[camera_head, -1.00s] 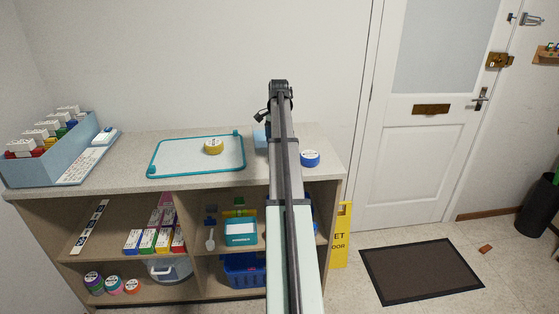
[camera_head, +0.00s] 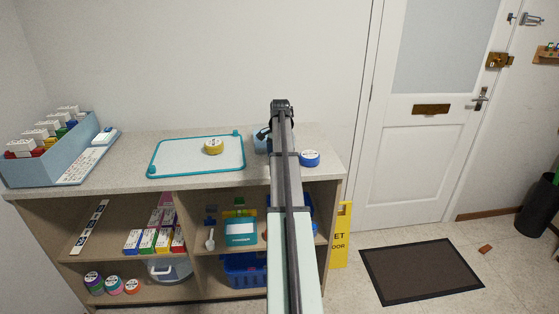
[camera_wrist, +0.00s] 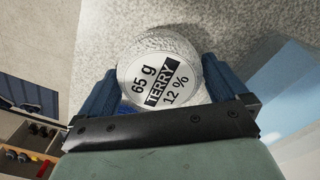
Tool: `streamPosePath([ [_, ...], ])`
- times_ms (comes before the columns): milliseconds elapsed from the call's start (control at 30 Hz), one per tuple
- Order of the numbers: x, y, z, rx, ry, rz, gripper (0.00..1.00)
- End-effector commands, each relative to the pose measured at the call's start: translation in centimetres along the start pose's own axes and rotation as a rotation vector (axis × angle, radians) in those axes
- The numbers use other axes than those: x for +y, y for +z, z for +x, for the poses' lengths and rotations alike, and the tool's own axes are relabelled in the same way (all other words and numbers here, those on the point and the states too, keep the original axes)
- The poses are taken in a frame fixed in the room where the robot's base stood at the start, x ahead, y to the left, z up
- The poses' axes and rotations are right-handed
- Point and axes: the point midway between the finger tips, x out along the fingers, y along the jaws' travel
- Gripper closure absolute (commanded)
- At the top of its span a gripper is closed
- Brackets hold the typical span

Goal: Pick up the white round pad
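The white round pad (camera_wrist: 160,75) shows in the wrist view, with a printed label reading "65 g TERRY 12 %". My gripper (camera_wrist: 160,72) has its two blue fingers spread, one on each side of the pad. The fingers are very near its edges; contact is not clear. In the head view my gripper (camera_head: 268,133) is at the back of the countertop, mostly hidden by my arm. The pad is hidden there.
A light blue object (camera_wrist: 289,88) stands close to my right finger in the wrist view. On the countertop (camera_head: 120,150) are a blue tape roll (camera_head: 309,158), a teal-edged tray (camera_head: 180,168) with a yellow roll (camera_head: 213,146), and a blue bin (camera_head: 75,158).

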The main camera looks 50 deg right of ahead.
Motion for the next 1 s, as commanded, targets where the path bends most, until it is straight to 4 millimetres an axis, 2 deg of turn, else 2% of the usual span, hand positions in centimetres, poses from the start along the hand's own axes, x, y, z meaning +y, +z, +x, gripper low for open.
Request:
streamPosePath([
  [33,0.0,0.0,0.0,0.000,0.000,0.000,0.05],
  [400,0.0,0.0,0.0,0.000,0.000,0.000,0.38],
  [600,0.0,0.0,-0.1,0.000,0.000,0.000,0.38],
  [733,-0.1,-0.1,-0.9,0.000,0.000,0.000,0.38],
  [1000,-0.1,-0.1,-5.4,0.002,-0.002,0.000,0.38],
])
